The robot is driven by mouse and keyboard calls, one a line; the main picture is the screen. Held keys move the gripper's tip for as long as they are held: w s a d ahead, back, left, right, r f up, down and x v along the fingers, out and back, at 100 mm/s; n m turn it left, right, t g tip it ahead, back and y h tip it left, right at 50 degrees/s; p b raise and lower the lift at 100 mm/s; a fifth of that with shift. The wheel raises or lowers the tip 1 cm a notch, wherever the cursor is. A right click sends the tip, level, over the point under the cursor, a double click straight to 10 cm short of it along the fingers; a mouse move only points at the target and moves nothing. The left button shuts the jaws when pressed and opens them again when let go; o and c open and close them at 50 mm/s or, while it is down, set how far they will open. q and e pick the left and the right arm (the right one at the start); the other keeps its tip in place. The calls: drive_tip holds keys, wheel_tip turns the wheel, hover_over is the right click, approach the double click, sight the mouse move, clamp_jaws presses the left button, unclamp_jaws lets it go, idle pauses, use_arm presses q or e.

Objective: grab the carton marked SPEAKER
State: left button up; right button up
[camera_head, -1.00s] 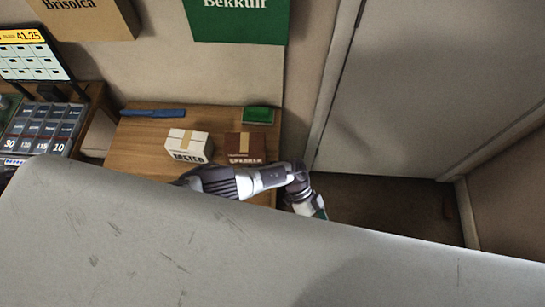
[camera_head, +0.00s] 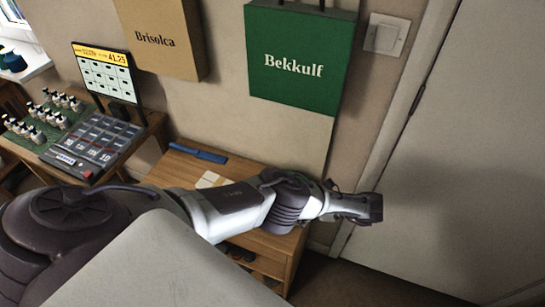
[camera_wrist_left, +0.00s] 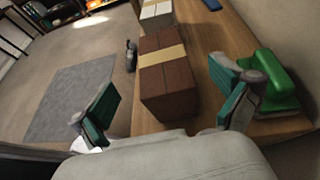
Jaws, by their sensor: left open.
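The brown carton (camera_wrist_left: 180,92) with a tan tape strip stands on the wooden table in the left wrist view. Its marking cannot be read there, and my arm hides it in the head view. My left gripper (camera_wrist_left: 164,72) is open, its teal-padded fingers spread wide to either side of the carton's near end, with nothing held. In the head view my left arm reaches across the table, with the hand (camera_head: 350,206) at the table's right end. My right gripper is not in view.
A white carton (camera_wrist_left: 157,14) stands just beyond the brown one; its top shows in the head view (camera_head: 209,180). A green object (camera_wrist_left: 276,84) lies close by the right finger. A blue bar (camera_head: 198,152) lies at the table's back. A register (camera_head: 92,144) stands at left.

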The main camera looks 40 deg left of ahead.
use_arm(q)
drive_tip(key=x, duration=0.6)
drive_tip(key=shift+a+f+b, duration=0.2)
drive_tip(key=shift+f+b, duration=0.05)
drive_tip(key=shift+b, duration=0.1)
drive_tip(key=c, duration=1.6)
